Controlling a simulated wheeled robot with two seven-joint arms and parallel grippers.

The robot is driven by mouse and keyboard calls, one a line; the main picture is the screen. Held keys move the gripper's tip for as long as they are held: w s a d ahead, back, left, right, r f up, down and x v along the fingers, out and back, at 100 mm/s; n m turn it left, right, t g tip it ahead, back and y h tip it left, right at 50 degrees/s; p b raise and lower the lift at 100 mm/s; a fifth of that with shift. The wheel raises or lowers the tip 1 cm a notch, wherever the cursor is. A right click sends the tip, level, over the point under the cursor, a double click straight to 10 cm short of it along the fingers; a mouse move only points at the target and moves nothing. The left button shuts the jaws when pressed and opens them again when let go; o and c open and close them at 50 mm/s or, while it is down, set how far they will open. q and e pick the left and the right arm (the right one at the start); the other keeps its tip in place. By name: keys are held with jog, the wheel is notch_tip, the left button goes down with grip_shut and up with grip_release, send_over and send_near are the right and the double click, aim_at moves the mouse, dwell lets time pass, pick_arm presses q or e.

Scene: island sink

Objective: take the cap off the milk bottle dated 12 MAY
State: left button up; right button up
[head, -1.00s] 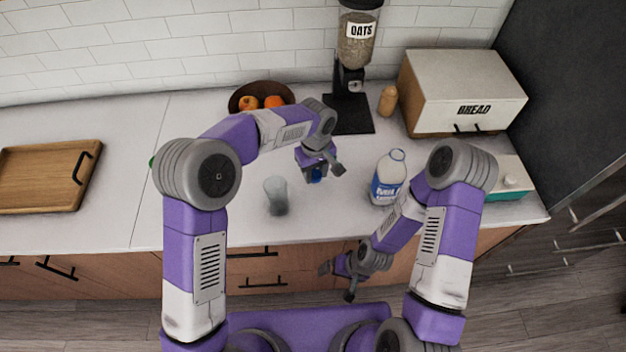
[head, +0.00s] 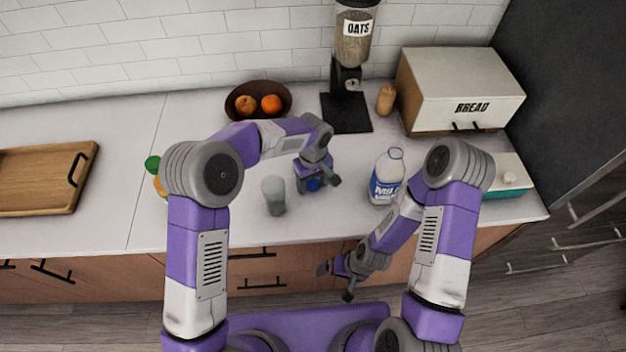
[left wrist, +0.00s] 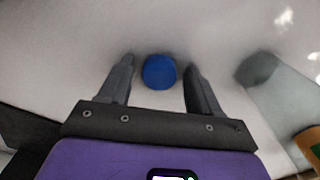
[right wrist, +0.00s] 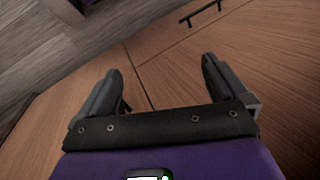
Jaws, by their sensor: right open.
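The milk bottle (head: 387,180), white with a blue label, stands upright on the counter. No cap shows on its mouth, and its date is too small to read. A blue cap (left wrist: 159,72) lies between the spread fingers of my left gripper (left wrist: 159,64), with a gap on each side. In the head view the cap (head: 313,184) is low at that gripper, left of the bottle; it appears to be on the counter. My right gripper (head: 335,282) is open and empty, in front of the drawers below the counter edge.
A clear glass (head: 273,195) stands just left of my left gripper. Behind are a fruit bowl (head: 258,100), an oats dispenser (head: 350,75) and a small tan bottle (head: 386,99). A bread box (head: 460,88) is at the back right. A wooden tray (head: 45,180) is far left.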

aim_at(313, 183)
pick_arm(q)
jog(key=shift+r, duration=0.25)
notch_tip(313, 183, up, 12)
jog(key=p, duration=0.1)
jog(key=shift+p, duration=0.35)
